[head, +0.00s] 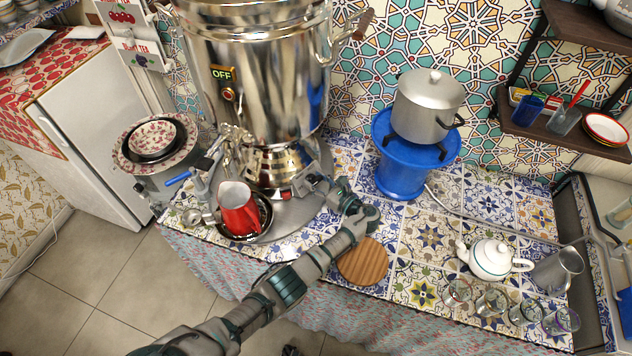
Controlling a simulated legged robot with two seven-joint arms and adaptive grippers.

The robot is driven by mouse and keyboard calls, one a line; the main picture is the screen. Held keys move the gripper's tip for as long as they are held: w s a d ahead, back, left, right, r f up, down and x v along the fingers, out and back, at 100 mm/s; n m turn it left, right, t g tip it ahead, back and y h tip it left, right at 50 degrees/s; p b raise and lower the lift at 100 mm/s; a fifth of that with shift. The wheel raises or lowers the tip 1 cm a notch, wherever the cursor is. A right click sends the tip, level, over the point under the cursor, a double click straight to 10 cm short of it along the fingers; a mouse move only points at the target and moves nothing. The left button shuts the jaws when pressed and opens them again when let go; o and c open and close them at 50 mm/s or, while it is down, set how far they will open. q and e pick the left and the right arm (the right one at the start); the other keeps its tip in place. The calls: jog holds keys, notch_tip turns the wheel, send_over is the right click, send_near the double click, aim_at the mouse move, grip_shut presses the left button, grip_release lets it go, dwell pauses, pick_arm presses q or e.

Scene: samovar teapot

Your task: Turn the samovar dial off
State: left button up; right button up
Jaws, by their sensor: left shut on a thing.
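The large shiny metal samovar (275,60) stands at the back left of the tiled counter. Its upper body shows a black label reading OFF (222,73) with a small red light or knob (228,94) below it. My left gripper (302,185) reaches in from the lower left to the right front of the samovar base. It is shut on the dial there, which its fingers mostly hide; a bit of red (287,194) shows beside the fingertips. I cannot read the dial's angle. My right gripper is not in view.
A red pitcher (238,208) stands in a dark bowl under the tap, close left of my gripper. A round wooden board (363,262) lies just below my wrist. A blue burner (403,175) carries a grey pot (428,105). A white teapot (490,258) and several glasses stand at right.

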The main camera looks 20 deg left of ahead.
pick_arm(q)
jog(key=shift+w+d+r, duration=0.1)
jog(key=shift+d+r, duration=0.15)
jog(key=shift+r, duration=0.05)
jog(key=o, duration=1.2)
jog(key=shift+c, duration=0.2)
jog(key=shift+d+f, duration=0.1)
jog(key=shift+d, duration=0.05)
jog(key=shift+d, duration=0.1)
jog(key=shift+s+d+f, duration=0.1)
jog(key=shift+s+d, duration=0.2)
jog(key=v, duration=1.1)
jog(key=shift+d, duration=0.2)
jog(key=shift+w+a, duration=0.1)
jog(key=shift+a, duration=0.1)
